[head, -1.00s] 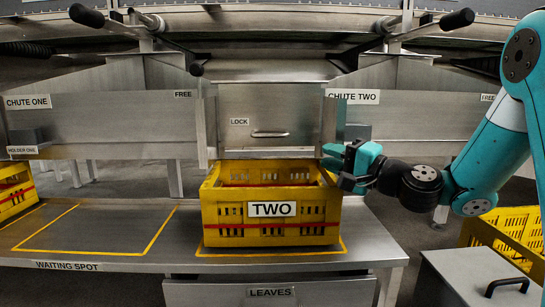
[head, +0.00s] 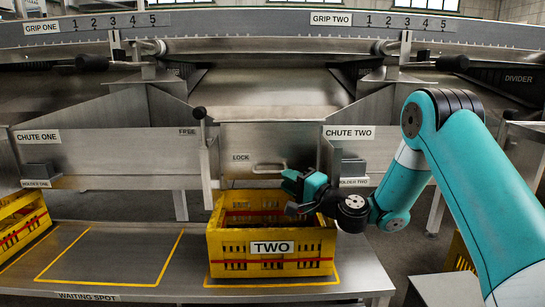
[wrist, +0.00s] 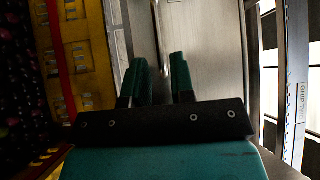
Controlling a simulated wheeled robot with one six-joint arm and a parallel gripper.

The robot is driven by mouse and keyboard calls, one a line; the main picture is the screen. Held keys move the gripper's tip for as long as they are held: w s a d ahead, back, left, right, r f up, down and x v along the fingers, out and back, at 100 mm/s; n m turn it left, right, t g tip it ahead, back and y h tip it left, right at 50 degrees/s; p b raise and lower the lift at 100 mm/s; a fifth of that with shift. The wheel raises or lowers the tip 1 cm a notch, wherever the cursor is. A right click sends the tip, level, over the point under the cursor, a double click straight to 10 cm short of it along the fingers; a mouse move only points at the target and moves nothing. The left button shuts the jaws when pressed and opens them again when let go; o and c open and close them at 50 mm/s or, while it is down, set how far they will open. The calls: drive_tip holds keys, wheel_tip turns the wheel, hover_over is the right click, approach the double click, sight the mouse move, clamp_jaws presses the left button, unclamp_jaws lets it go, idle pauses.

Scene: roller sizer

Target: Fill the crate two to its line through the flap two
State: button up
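The yellow crate two (head: 222,246) stands below the flap inside a yellow outline, with a red line around its wall. The flap two (head: 238,176) is the metal plate above it, marked LOCK, with a bar handle (head: 268,169); it looks shut. My gripper (head: 288,192) is in front of the flap's lower right, above the crate's rim. In the wrist view its fingers (wrist: 162,78) are apart, with the handle bar (wrist: 158,38) in line with the gap; contact cannot be told. Dark round pieces (wrist: 22,90) show beside the crate's wall (wrist: 84,65); their level against the line is unclear.
A black-knobbed lever (head: 204,150) stands at the flap's left edge. The waiting spot (head: 110,257) on the bench is empty. Another yellow crate (head: 20,222) is at far left. Holder two (head: 353,170) is right of the flap. The roller machine spans the back.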

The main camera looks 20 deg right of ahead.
sight(275, 173)
drive_tip(key=shift+b+x, duration=0.5)
drive_tip(key=shift+x, duration=2.5)
drive_tip(key=shift+c, duration=0.4)
clamp_jaws()
